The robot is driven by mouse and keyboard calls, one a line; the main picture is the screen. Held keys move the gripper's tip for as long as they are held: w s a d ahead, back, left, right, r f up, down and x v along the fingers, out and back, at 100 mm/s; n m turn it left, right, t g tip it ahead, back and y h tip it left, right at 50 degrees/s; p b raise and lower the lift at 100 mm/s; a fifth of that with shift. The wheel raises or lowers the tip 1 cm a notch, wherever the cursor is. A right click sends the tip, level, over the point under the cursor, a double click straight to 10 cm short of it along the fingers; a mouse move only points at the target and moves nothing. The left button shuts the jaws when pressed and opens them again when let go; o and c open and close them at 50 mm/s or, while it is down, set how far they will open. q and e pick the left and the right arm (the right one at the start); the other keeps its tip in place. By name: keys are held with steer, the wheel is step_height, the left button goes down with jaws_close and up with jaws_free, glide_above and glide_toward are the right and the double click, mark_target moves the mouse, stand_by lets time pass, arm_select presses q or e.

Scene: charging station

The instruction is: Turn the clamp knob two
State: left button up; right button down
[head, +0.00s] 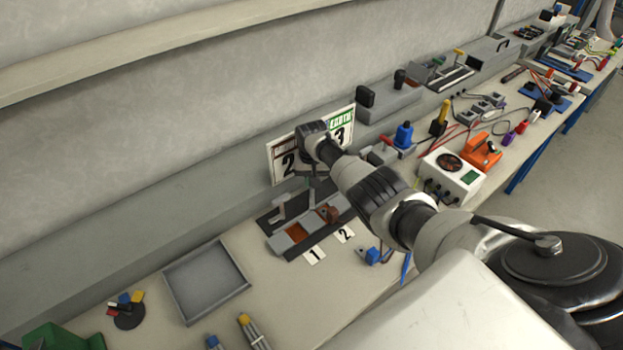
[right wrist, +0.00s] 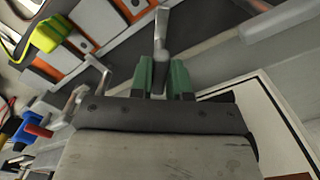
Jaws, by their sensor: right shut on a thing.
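A dark clamp block (head: 292,243) with orange-brown slots stands on the bench, with cards 1 (head: 314,256) and 2 (head: 344,234) in front. A grey upright handle (head: 278,207) stands free behind the slot on the card 1 side. My right gripper (right wrist: 160,80) has its green-padded fingers shut on a grey metal piece, clamp knob two (right wrist: 161,32). In the head view my right wrist hides most of this knob. My left gripper is in neither view.
A white card board (head: 281,166) leans against the wall behind the clamp block. An empty grey tray (head: 207,281) lies to its left. A white meter box (head: 450,176) and an orange device (head: 481,152) stand to the right.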

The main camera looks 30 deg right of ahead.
steer(key=n, duration=0.3)
steer(key=shift+d+n, duration=0.15)
steer(key=shift+n, duration=0.25)
steer(key=shift+d+n, duration=0.1)
steer(key=shift+n, duration=1.8)
steer(key=shift+r, duration=0.1)
steer(key=c, duration=1.1)
jaws_free()
steer(key=shift+r, duration=0.4)
step_height(320, 180, up, 10)
steer(key=shift+f, duration=0.1)
